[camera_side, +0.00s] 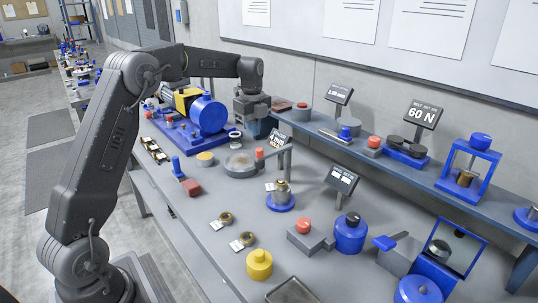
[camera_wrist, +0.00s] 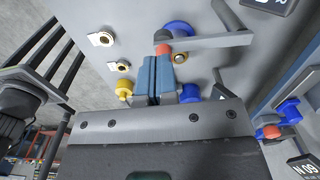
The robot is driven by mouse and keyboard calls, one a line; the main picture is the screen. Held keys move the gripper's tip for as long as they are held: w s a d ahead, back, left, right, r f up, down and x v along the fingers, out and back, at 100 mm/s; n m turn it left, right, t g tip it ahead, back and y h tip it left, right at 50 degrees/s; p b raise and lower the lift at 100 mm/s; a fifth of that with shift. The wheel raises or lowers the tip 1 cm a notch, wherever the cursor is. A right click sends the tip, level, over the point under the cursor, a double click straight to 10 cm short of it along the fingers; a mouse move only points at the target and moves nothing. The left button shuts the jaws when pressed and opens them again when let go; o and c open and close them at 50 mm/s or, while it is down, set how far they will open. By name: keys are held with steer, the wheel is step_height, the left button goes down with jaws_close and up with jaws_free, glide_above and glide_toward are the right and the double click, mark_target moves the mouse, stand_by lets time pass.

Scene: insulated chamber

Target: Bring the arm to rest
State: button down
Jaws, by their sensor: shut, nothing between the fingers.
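My gripper (camera_side: 258,130) hangs at the end of my arm, high at the back of the bench in the side view, in front of the shelf. In the wrist view its two blue fingers (camera_wrist: 157,74) lie side by side, shut, with nothing held. My arm is raised and bent, with the forearm stretched out over the bench. The fingers overlap a grey arm with a red end in the wrist view; I cannot tell the distance between them.
The bench (camera_side: 205,260) carries a blue and yellow motor (camera_side: 207,115), a round grey dish (camera_side: 241,163), a red-topped button box (camera_side: 304,232) and a yellow pot (camera_side: 259,265). A raised shelf (camera_side: 435,176) with small displays runs behind. Bare bench lies at the front left.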

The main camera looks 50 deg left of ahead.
steer(key=s+d+r+n+t, duration=0.3)
steer(key=s+d+r+n, duration=0.55)
steer(key=s+d, duration=0.4)
steer(key=s+d+f+n+t, duration=0.1)
steer(key=s+d+n, duration=0.3)
steer(key=s, duration=0.4)
steer(key=s+d+f+n+t, duration=0.1)
steer(key=s+d+n, duration=0.3)
steer(key=s, duration=0.4)
steer(key=shift+s+d+f+n+t, duration=0.2)
steer(key=shift+s+f+n+t, duration=0.15)
steer(key=shift+f+n, duration=0.45)
steer(key=c, duration=1.8)
jaws_free()
